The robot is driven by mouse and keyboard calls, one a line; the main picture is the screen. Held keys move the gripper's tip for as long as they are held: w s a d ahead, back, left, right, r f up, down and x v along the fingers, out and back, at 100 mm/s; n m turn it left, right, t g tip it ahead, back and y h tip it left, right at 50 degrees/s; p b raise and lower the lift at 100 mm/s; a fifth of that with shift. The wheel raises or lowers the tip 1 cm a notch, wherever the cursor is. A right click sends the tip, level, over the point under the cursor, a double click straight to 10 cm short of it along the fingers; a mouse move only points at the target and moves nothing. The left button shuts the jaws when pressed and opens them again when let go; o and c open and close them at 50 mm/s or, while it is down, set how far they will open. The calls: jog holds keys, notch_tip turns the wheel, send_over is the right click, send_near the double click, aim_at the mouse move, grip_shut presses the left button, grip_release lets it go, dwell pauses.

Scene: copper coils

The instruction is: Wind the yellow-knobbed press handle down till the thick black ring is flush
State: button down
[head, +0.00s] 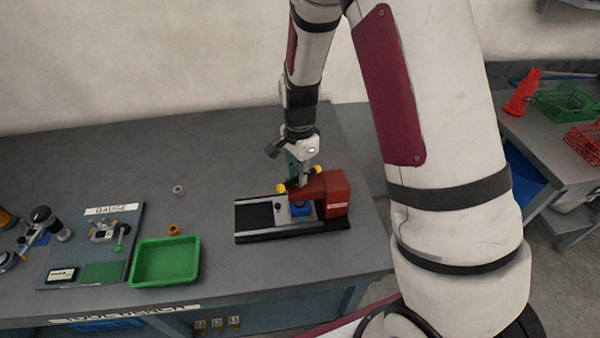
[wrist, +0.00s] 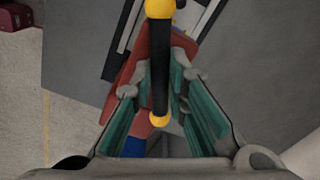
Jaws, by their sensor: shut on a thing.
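The red press (head: 335,192) stands on a black base near the right end of the grey bench. Its handle is a dark bar (wrist: 160,70) with a yellow knob at each end, the left one (head: 282,188) a little lower than the right one in the head view. My gripper (head: 301,176) points down over the press and is shut on the handle, with its green-lined fingers either side of the bar in the wrist view (wrist: 161,78). A blue part (head: 300,209) sits under the press head. I cannot make out the thick black ring or how deep it sits.
A green tray (head: 135,279) and a gauge board (head: 105,272) lie to the left of the press. A small grey ring (head: 178,190) and a small orange-brown part (head: 174,230) lie loose on the bench. The bench behind the press is clear.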

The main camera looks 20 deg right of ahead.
jog(key=c, duration=1.6)
grip_release()
jog(key=shift+f, duration=0.1)
jog(key=shift+r+p, duration=1.1)
jog(key=shift+r, duration=2.5)
jog(key=shift+r, duration=0.1)
notch_tip(320, 180, up, 10)
jog(key=s+f+n+t+b, duration=0.1)
jog(key=s+n+t, duration=0.1)
jog(key=s+n, duration=0.15)
jog(key=s+r+n+t+b, duration=0.1)
jog(key=s+r+n, duration=0.4)
jog(key=s, duration=0.3)
jog(key=s+r+n+t+b, duration=0.1)
jog(key=s+r+n+t, duration=0.1)
jog(key=s+r+n, duration=0.4)
jog(key=s+r, duration=0.1)
jog(key=s, duration=0.2)
jog(key=shift+t+b, duration=0.3)
